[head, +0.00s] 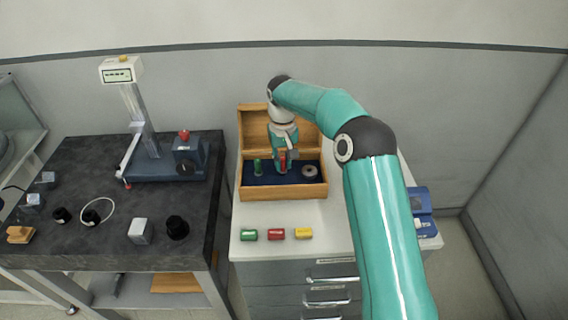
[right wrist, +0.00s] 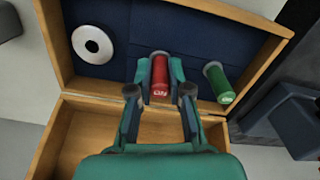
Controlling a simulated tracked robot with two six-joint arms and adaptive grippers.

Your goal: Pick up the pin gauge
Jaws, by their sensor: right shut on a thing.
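A red cylinder with light lettering on its end, which I take for the pin gauge (right wrist: 159,78), stands in the blue-lined wooden box (head: 250,194). In the right wrist view it sits between the two fingers of my right gripper (right wrist: 160,70), which is shut on it. In the head view the right gripper (head: 283,160) reaches down into the box and partly covers the red cylinder. A green cylinder (right wrist: 219,84) stands beside it, also seen in the head view (head: 258,167). My left gripper is not in view.
A grey ring (head: 309,171) lies in the box, whose lid stands open behind. Green (head: 249,234), red (head: 276,234) and yellow (head: 303,232) cylinders lie on the white cabinet top in front. A dark table with a measuring stand (head: 150,165) is at the left.

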